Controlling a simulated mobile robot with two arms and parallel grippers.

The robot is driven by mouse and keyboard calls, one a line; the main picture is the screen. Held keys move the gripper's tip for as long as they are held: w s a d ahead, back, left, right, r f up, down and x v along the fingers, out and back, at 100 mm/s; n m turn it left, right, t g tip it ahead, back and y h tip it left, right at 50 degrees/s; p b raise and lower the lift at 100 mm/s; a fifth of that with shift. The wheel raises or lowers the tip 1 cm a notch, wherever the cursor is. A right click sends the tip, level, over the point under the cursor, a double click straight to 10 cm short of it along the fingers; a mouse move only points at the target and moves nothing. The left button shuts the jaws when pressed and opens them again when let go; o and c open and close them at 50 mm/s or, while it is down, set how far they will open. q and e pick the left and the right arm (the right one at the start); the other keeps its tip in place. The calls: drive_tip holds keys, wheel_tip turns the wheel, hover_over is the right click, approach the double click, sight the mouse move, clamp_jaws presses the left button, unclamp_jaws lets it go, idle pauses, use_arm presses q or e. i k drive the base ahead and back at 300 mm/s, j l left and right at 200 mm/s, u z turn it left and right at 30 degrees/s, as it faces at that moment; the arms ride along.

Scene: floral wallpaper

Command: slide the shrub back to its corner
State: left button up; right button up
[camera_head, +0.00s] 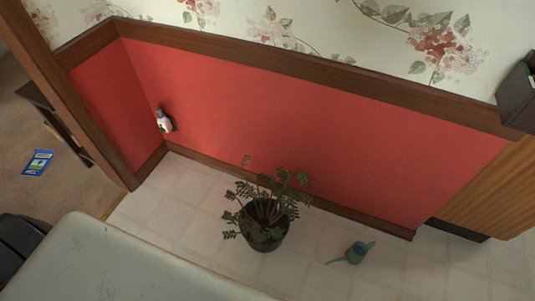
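The shrub (277,194) is a leafy green plant in a dark round pot (264,241). It stands upright on the pale tiled floor, a little out from the red wall, around the middle of the view. The pot's lower side is partly shaded. The corner (166,148), where the two red wall panels meet above brown skirting, lies to the left of and behind the shrub. Bare floor shows between them. Neither gripper is in view, and nothing is seen touching the shrub.
A green watering can (352,253) stands right of the pot. A small white bottle-like item (164,121) shows against the red wall near the corner. A wooden cabinet (490,190) is at right. A pale rounded surface (120,265) fills the lower left. A blue packet (37,162) lies beyond the doorway.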

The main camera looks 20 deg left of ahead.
sight(264, 222)
drive_tip(key=u, duration=0.65)
